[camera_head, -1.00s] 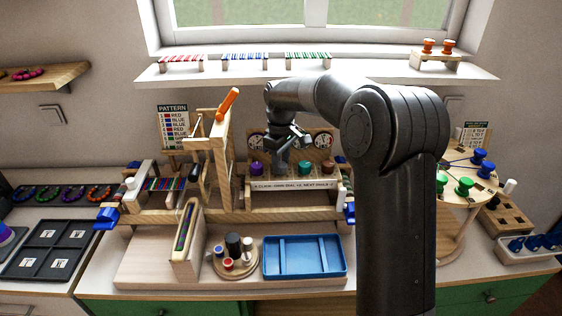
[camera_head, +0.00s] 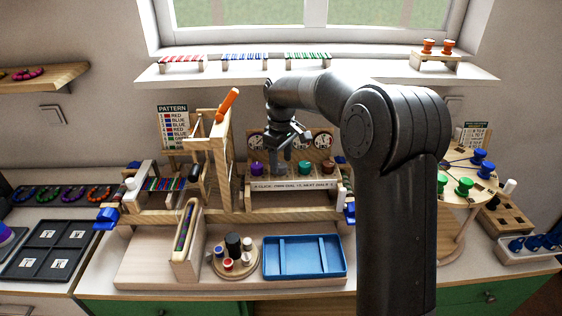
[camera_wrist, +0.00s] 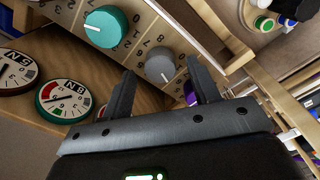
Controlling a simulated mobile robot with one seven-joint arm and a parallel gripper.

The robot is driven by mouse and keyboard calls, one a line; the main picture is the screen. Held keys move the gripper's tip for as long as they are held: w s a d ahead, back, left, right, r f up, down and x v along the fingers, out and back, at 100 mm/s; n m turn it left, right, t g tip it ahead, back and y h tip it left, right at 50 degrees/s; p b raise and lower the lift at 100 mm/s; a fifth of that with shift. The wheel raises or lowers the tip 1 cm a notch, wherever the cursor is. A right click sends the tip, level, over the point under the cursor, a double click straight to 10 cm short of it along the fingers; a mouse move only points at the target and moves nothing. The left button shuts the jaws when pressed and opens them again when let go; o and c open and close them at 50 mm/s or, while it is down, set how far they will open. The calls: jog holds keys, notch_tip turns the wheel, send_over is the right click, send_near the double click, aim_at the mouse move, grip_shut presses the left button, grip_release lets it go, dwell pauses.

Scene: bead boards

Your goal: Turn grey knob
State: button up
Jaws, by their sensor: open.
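The grey knob (camera_wrist: 160,65) is round with a white pointer line and sits on a pale wooden panel with printed numbers, in the wrist view. My gripper (camera_wrist: 160,69) is open, with one finger to each side of the grey knob in this view. I cannot tell whether the fingers touch it. In the head view my gripper (camera_head: 288,136) is over the knob row, and the grey knob is mostly hidden there. A teal knob (camera_wrist: 105,26) is on one side of it, and a purple knob (camera_wrist: 190,94) is partly behind a finger on the other.
Round gauges (camera_wrist: 63,101) stand beside the knobs. In the head view, a wooden frame with an orange handle (camera_head: 228,104) is left of the gripper. A brown-red knob (camera_head: 329,167) ends the row. A blue tray (camera_head: 305,270) is in front, and the windowsill (camera_head: 360,72) is behind.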

aim_at(281, 165)
notch_tip(281, 165, up, 10)
dwell(0.3)
jog(key=shift+f, duration=0.15)
jog(key=s+d+r+m+t, duration=0.2)
jog(key=s+d+r+m, duration=0.1)
jog(key=s, duration=0.6)
jog(key=s+d+r+m+t, duration=0.15)
jog(key=s+d, duration=0.25)
jog(key=s, duration=0.6)
jog(key=s+d+f+m+t, duration=0.1)
jog(key=s+d+f+m, duration=0.1)
jog(key=s, duration=0.6)
jog(key=s+d+f+m+t, duration=0.1)
jog(key=s+d+f+m, duration=0.2)
jog(key=s, duration=0.6)
jog(key=shift+f+m, duration=0.75)
dwell(2.7)
